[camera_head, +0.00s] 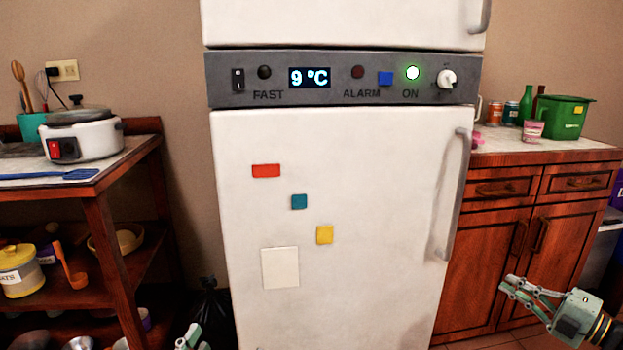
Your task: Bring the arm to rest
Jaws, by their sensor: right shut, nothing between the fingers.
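My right gripper (508,284) is at the lower right of the head view, in front of the wooden cabinet. Its fingers point left and are shut with nothing between them. My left gripper (190,338) shows only as a small pale part at the bottom edge, left of the fridge. Most of it is cut off, so I cannot tell its jaw state. Neither gripper visibly touches the fridge.
A white fridge (345,215) with a grey panel stands in the middle, its handle (453,195) on the right. A wooden shelf (120,165) with a cooker (82,138) is at left. A wooden cabinet (500,235) bearing a green bin (568,118) is at right.

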